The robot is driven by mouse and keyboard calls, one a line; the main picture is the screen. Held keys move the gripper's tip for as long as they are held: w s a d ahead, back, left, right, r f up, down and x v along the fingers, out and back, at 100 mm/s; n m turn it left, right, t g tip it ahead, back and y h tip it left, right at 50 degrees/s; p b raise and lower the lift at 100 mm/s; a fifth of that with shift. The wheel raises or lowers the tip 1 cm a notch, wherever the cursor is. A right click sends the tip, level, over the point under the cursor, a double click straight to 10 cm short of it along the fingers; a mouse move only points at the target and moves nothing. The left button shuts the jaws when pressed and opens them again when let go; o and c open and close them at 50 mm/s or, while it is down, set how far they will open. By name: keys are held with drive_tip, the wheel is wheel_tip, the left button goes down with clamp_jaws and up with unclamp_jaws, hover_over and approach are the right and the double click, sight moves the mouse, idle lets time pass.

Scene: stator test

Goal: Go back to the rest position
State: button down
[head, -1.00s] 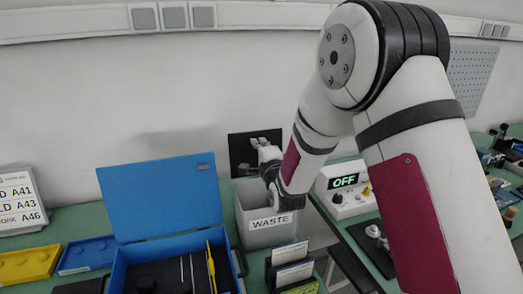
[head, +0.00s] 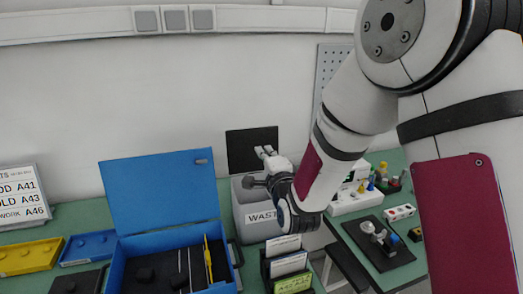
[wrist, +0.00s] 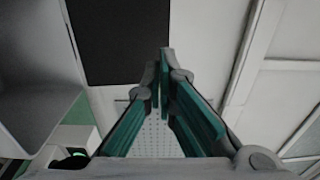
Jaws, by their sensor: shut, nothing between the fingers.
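My gripper (head: 265,152) is in front of the wall, above the grey waste bin (head: 258,228) in the head view. Its fingers point up and away, close to the black panel (head: 240,150). In the wrist view the gripper's teal-padded fingers (wrist: 164,58) meet at the tips, with nothing between them. My white and dark red arm fills the right side of the head view and hides part of the bench.
An open blue toolbox (head: 160,195) stands left of the bin. Card holders (head: 288,265) stand in front of the bin. A white test box (head: 350,203) is partly behind my arm. A dark fixture plate (head: 375,250) lies on the right bench.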

drive_tip(key=s+d+r+n+g+h, duration=0.1)
drive_tip(key=s+d+r+n+g, duration=0.1)
drive_tip(key=s+d+n+g, duration=0.25)
drive_tip(key=s+d+r+n+g+h, duration=0.25)
drive_tip(key=s+d+n, duration=0.2)
drive_tip(key=s, duration=0.35)
drive_tip(key=s+d+n+g, duration=0.3)
drive_tip(key=s+d, duration=0.1)
drive_tip(key=s, duration=0.9)
drive_tip(key=s+d+n+g+h, duration=0.1)
drive_tip(key=s+d+n+g, duration=0.2)
drive_tip(key=s, duration=1)
drive_tip(key=shift+d, duration=0.55)
drive_tip(key=shift+w+a+f, duration=0.1)
